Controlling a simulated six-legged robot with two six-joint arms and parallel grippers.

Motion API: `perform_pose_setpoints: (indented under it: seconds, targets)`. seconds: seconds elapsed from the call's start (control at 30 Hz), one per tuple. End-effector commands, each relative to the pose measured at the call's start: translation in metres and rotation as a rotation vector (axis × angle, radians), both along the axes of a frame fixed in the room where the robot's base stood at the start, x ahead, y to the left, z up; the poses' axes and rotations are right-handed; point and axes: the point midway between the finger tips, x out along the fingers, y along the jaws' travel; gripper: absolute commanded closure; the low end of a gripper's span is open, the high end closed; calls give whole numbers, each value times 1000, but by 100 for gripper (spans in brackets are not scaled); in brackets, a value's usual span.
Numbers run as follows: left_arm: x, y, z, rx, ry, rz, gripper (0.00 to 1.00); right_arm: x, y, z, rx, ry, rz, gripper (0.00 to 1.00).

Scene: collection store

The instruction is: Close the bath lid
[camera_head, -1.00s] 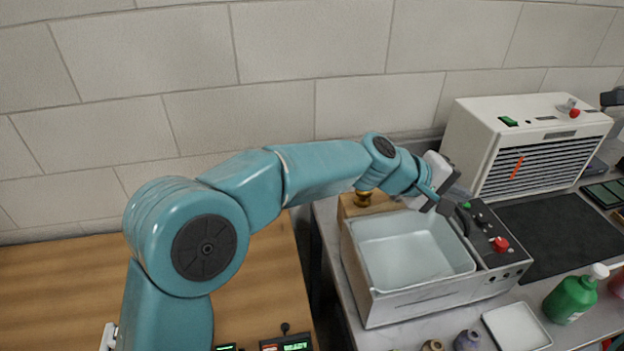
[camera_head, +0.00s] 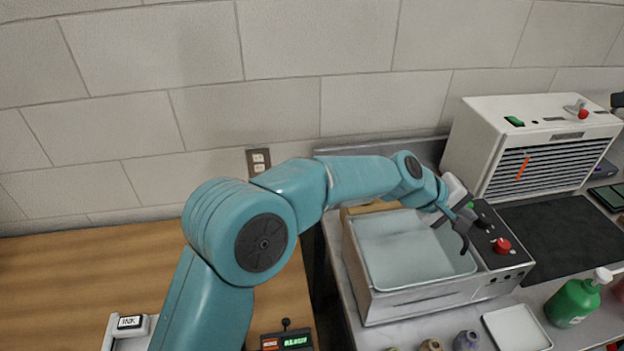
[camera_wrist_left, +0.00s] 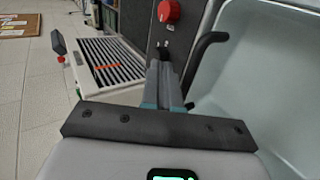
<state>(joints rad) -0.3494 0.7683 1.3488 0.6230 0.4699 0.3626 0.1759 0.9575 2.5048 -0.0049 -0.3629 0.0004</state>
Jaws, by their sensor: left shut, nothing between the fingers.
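The bath (camera_head: 420,303) is a grey metal box with a pale basin, standing on the counter at right in the head view. I cannot clearly make out its lid; the basin looks pale and smooth. A dark curved bar, which looks like a handle, shows at the basin's right side (camera_head: 464,243) and in the left wrist view (camera_wrist_left: 207,45). My left gripper (camera_head: 468,214) is shut and empty, above the basin's right rim by the control panel. In the left wrist view its fingers (camera_wrist_left: 165,85) are beside the bar; contact cannot be told. My right gripper is out of view.
The bath's control panel (camera_head: 490,235) has a red knob (camera_head: 502,246). A white louvred unit (camera_head: 540,125) stands behind a dark mat (camera_head: 562,240). A green bottle (camera_head: 572,303), a white tray (camera_head: 517,328) and small jars (camera_head: 467,341) line the front.

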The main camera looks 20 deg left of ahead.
Motion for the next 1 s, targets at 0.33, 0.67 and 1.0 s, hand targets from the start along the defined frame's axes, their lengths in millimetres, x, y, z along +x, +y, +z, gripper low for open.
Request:
perform_pose_setpoints:
  seconds: [0.33,0.67,1.0]
  targets:
    - [0,-1,0,0,0,0,100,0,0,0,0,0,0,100]
    - [-23,37,30,-1,-4,2,100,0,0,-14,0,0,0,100]
    - [-60,94,79,1,-3,2,100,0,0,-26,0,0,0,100]
